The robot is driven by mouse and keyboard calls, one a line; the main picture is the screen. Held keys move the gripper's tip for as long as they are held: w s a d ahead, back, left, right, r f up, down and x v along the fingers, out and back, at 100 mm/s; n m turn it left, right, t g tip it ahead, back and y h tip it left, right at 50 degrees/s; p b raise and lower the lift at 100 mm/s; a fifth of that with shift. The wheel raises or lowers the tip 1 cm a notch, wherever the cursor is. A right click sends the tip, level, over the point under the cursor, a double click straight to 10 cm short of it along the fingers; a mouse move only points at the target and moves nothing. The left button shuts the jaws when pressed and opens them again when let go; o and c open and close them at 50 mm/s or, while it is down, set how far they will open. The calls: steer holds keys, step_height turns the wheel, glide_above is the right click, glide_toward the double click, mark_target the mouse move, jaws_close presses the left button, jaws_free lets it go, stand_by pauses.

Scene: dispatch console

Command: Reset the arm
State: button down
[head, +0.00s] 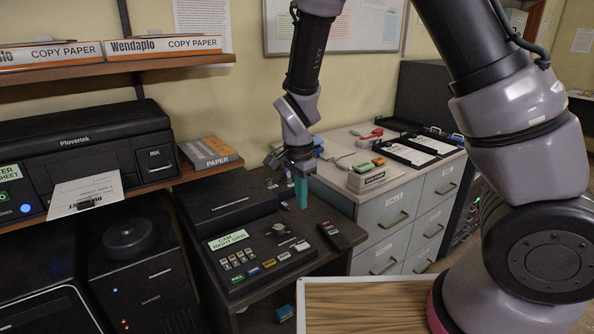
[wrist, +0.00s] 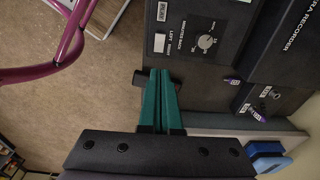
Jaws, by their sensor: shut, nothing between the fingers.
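My gripper (head: 301,191) hangs from my arm with its teal fingers pointing down, above the back right part of the dark control console (head: 262,282). In the wrist view the fingers of my gripper (wrist: 160,74) lie side by side, closed together with nothing between them. They appear in front of the console panel's edge, beside a round dial (wrist: 206,42) and a white button (wrist: 159,43). A dark object is partly hidden behind the fingertips. I cannot tell whether the fingers touch the console.
A black handset (head: 341,236) lies right of the console keys. Grey drawer cabinets (head: 385,236) with trays and small items on top stand behind right. A black printer (head: 85,150) is at left. A purple curved bar (wrist: 72,40) crosses the wrist view's upper left, above open floor.

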steer(key=d+r+n+t+y, duration=0.1)
steer(key=d+r+y, duration=0.1)
steer(key=d+r, duration=0.6)
steer(key=d+r+n+t+y, duration=0.15)
steer(key=d+r, duration=0.25)
steer(key=r, duration=0.7)
steer(key=s+d+r+n+t, duration=0.4)
steer(key=s+d+r, duration=0.6)
steer(key=r, duration=0.3)
steer(key=shift+s+d+h, duration=0.35)
steer(key=shift+d+h, duration=0.1)
steer(key=shift+d, duration=0.25)
